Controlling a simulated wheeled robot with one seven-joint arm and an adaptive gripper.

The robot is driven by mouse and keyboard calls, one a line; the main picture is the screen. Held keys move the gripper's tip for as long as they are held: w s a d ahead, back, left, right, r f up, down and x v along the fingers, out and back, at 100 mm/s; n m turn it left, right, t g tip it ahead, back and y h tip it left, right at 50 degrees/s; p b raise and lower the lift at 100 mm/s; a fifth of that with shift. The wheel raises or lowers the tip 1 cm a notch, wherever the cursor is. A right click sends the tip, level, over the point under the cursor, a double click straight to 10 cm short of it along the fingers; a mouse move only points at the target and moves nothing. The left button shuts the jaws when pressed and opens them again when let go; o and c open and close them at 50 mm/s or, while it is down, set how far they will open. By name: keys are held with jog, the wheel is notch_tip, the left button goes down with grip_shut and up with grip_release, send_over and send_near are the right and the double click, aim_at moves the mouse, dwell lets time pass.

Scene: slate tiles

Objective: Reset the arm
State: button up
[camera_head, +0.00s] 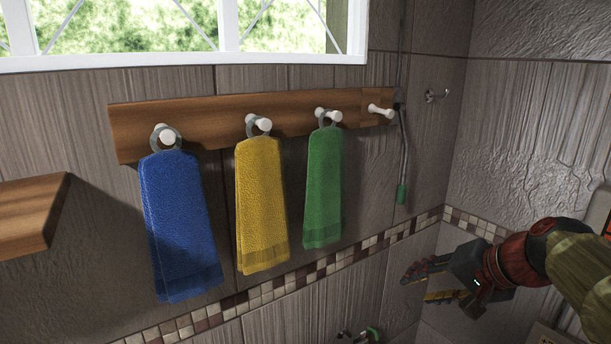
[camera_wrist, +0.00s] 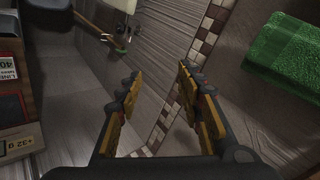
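My gripper (camera_head: 428,283) is at the lower right in the head view, reaching in from the right edge and pointing left. Its two fingers stand apart with nothing between them. In the wrist view the open fingers (camera_wrist: 160,105) show at the centre, with tiled wall behind the gap. Three towels hang by rings on pegs: a blue towel (camera_head: 182,225), a yellow towel (camera_head: 261,205) and a green towel (camera_head: 323,188). The gripper is to the right of and below the green towel, apart from it. The green towel (camera_wrist: 293,55) also shows at the upper right of the wrist view.
A wooden peg rail (camera_head: 210,112) runs along the wall, with a bare peg (camera_head: 380,110) at its right end. A wooden shelf (camera_head: 30,212) juts in at the left. Labelled boxes (camera_wrist: 12,95) stand at the wrist view's left.

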jog(key=s+a+f+n+g+h+b, duration=0.1)
jog(key=s+f+b, duration=0.4)
jog(key=s+f, duration=0.5)
jog(key=s+a+f+n+g+h+b, duration=0.1)
jog(key=s+a+f+n+h+b, duration=0.2)
jog(key=s+f+n, duration=0.3)
jog(key=s+f+b, duration=0.1)
jog(key=s+f, duration=0.3)
jog(key=f, duration=0.2)
jog(key=shift+s+a+b, duration=0.35)
jog(key=shift+s, duration=0.05)
jog(key=shift+f, duration=0.1)
jog(key=shift+c, duration=0.9)
